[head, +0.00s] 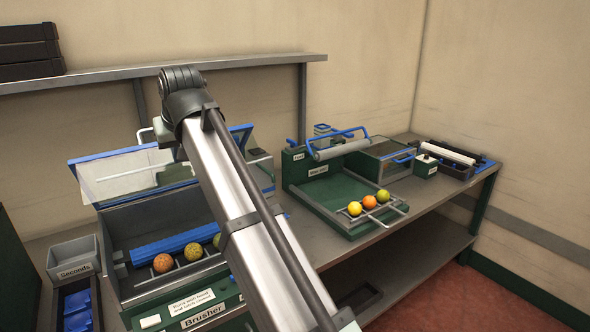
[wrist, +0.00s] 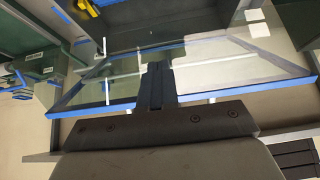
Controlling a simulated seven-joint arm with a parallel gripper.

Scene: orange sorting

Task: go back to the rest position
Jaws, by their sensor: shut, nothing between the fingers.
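My gripper (wrist: 158,72) shows in the wrist view as a dark pair of fingers closed together, with nothing between them. Behind the fingers is the clear, blue-edged lid (wrist: 235,65), seen at close range; I cannot tell whether they touch it. In the head view my arm crosses the middle of the picture and hides most of the gripper. The same raised lid (head: 125,175) stands open over the Brusher (head: 150,212), just left of my arm.
Oranges sit on the Brusher's rails, including one orange fruit (head: 163,263). A green tray station (head: 335,195) at right has three fruits on a rack. A grey Seconds bin (head: 73,256) stands at left. A shelf (head: 110,75) runs along the back wall. The floor at right is clear.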

